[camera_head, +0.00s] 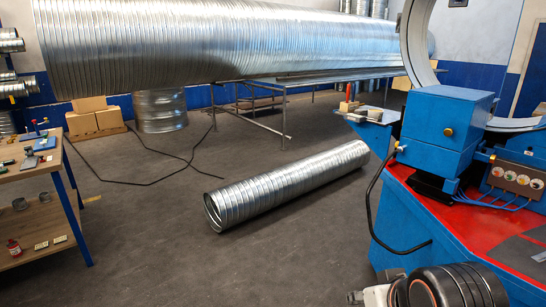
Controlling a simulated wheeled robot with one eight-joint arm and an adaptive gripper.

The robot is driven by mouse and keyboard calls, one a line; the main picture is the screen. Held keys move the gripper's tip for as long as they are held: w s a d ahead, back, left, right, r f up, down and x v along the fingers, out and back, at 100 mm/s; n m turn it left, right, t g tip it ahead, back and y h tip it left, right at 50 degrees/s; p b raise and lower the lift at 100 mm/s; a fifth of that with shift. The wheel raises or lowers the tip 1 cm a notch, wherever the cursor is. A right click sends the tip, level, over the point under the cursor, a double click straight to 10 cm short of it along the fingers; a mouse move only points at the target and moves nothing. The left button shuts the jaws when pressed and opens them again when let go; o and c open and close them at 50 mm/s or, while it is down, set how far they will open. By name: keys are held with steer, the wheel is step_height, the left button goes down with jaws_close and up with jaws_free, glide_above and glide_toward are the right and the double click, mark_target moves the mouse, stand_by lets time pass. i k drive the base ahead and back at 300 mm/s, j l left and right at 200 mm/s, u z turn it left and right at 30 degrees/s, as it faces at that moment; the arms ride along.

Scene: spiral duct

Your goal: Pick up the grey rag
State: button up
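A flat dark grey piece (518,252), which may be the grey rag, lies on the red top of the blue machine (465,222) at the lower right. It runs out of the picture at the right edge, and a small pale item lies on it. I cannot tell for sure that it is cloth. No other rag can be made out. Part of my arm, black and white, shows at the bottom right in front of the machine. My gripper's fingers are not seen.
A spiral duct (287,185) lies on the floor ahead. A large duct (220,45) spans the back above a metal stand (284,115). A workbench (40,160) with tools stands at left. A bent black hose hangs by the machine. Floor at front centre is clear.

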mark_target(361, 112)
steer(key=i+j, duration=0.1)
steer(key=i, duration=2.2)
